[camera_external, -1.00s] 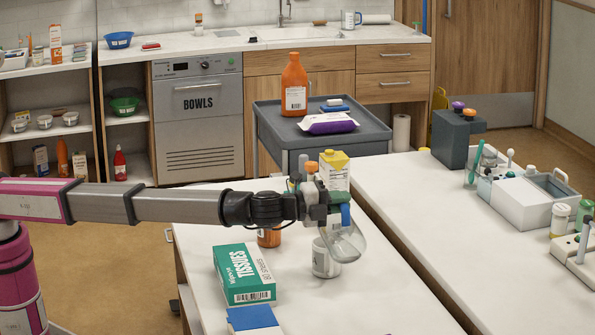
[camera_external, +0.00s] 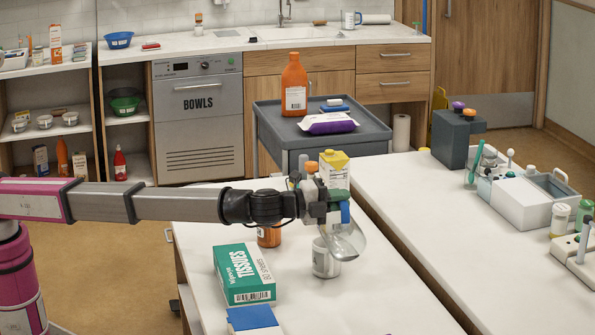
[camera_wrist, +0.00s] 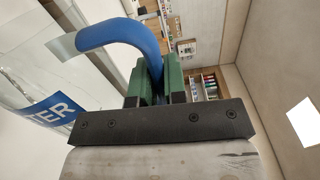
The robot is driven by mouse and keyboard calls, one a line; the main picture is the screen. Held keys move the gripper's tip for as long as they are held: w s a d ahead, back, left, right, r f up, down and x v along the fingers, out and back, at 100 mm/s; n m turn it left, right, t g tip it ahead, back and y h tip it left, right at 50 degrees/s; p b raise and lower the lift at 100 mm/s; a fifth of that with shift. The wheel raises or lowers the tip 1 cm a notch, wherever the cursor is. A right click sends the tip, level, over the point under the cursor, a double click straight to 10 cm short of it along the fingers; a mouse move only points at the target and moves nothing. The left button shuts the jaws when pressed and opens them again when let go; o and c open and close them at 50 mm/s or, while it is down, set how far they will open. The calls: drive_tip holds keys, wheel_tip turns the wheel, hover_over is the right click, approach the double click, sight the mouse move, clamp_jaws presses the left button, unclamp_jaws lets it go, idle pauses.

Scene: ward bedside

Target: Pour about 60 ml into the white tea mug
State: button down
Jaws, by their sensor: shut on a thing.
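My gripper (camera_external: 332,205) is shut on the blue handle of a clear jug (camera_external: 346,243), holding it above the near table. The jug is tilted, its body pointing down to the right. In the wrist view the green fingers (camera_wrist: 155,84) grip the blue handle (camera_wrist: 122,32), and a blue label ending in "TER" shows on the jug (camera_wrist: 48,112). A white mug (camera_external: 321,262) stands upright on the table just below and left of the jug, partly overlapped by it. I cannot make out a stream of liquid or the level inside the mug.
The table right of the mug (camera_external: 390,290) is clear.

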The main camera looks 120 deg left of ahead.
sight(346, 227)
drive_tip(key=w+d+f+m, duration=0.1)
drive_tip(key=w+d, duration=0.1)
drive_tip(key=w+d+f+m, duration=0.1)
drive_tip(key=d+m, duration=0.1)
drive_tip(key=shift+w+f, duration=0.4)
drive_tip(key=shift+s+a+m, duration=0.15)
drive_tip(key=shift+a+m, duration=0.05)
drive_tip(key=shift+m, duration=0.1)
drive_tip(key=shift+w+d+f+m, duration=0.3)
drive_tip(key=shift+d+f+m, duration=0.1)
drive_tip(key=shift+f+m, duration=0.25)
idle(0.7)
drive_tip(key=shift+w+d+f+m, duration=0.2)
drive_tip(key=shift+f+m, duration=0.05)
drive_tip(key=shift+f, duration=0.15)
drive_tip(key=w+d+f+m, duration=0.5)
drive_tip(key=f+m, duration=0.4)
drive_tip(key=m, duration=0.3)
drive_tip(key=shift+b, duration=0.4)
drive_tip(key=shift+d, duration=0.1)
